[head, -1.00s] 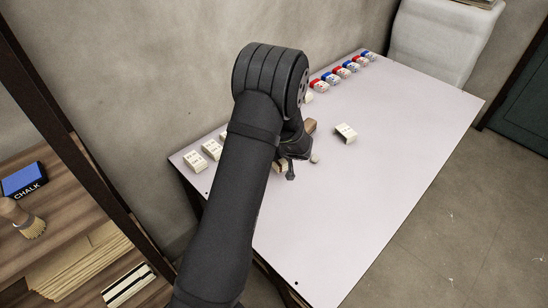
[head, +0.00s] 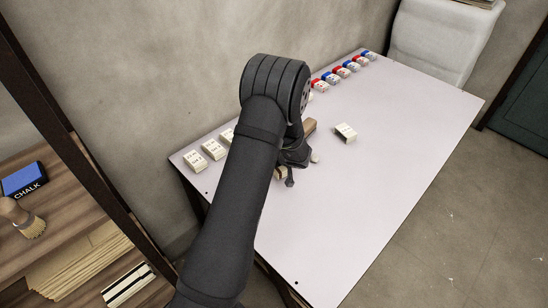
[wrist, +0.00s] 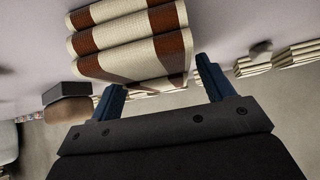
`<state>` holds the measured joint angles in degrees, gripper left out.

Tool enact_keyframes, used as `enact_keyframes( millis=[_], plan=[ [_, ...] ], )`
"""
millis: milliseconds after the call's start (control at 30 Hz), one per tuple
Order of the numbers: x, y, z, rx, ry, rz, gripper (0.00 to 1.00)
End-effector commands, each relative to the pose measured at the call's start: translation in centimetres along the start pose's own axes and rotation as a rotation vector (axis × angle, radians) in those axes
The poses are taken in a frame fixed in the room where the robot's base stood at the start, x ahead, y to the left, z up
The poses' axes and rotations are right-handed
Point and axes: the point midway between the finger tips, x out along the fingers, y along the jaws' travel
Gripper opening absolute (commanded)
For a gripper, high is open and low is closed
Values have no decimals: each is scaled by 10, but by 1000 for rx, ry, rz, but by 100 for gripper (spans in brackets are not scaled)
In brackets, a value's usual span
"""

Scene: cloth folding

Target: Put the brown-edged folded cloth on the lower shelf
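The brown-edged folded cloth (wrist: 130,42), cream with brown bands, lies on the table just ahead of my gripper in the wrist view. My gripper (wrist: 160,76) is open, with its two blue fingers apart and the cloth's near edge between them. The right fingertip is close to the cloth's right side; I cannot tell whether it touches. In the head view my gripper (head: 290,172) is low over the table, and my arm hides most of the cloth. A wooden shelf unit (head: 70,228) stands at the left; which board is the lower shelf is unclear.
A brown-and-black eraser (wrist: 70,108) is nearby. The shelf unit holds a chalk box (head: 24,180) and brush (head: 22,217). The table's right side is clear.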

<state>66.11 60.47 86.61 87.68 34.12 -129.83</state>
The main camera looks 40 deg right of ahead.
Motion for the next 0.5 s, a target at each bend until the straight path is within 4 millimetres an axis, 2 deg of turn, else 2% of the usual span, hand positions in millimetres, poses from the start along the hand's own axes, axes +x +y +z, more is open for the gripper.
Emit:
enact_keyframes(
  millis=[133, 267, 367, 500],
  plan=[
    [1, 0, 1, 0, 0, 0, 74],
    [-10, 1, 0, 1, 1, 1, 74],
    [-25, 1, 0, 0, 2, 2, 74],
    [-56, 0, 2, 1, 1, 4, 74]
  ],
)
